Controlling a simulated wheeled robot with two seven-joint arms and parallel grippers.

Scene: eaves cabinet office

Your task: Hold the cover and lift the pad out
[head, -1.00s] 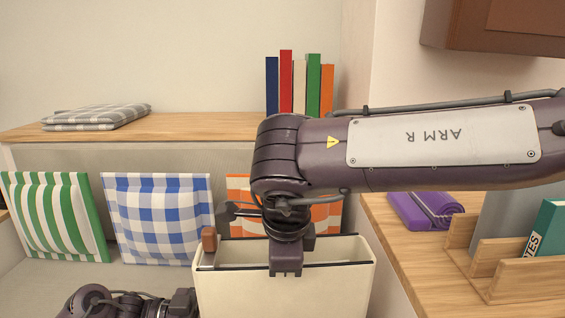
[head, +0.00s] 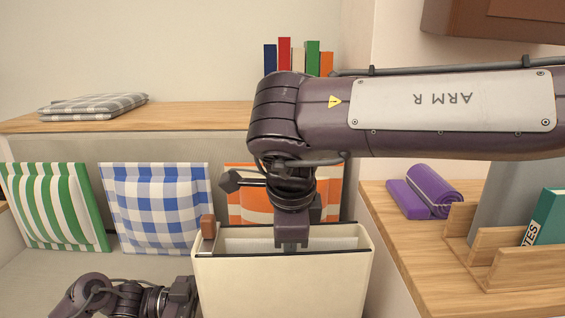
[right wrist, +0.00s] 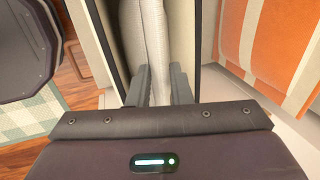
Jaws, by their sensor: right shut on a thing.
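The cream cover (head: 280,290) stands upright like an open-topped box with dark edges and a brown tab (head: 208,227) at its left end. My right gripper (head: 289,246) points down at the cover's open mouth. In the right wrist view, its two fingers (right wrist: 158,86) are shut on the pale, ribbed pad (right wrist: 152,40), which lies between the cover's walls (right wrist: 207,40). Most of the pad is hidden inside the cover. My left gripper (head: 185,299) is low beside the cover's left side. Its fingertips are hidden, so I cannot tell whether it touches the cover.
Green-striped (head: 52,207), blue-checked (head: 157,208) and orange-striped (head: 245,190) cushions lean behind on the bench. A purple roll (head: 432,190) and a wooden rack (head: 500,250) are on the right-hand counter. Above the cover, my right arm takes up the space.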

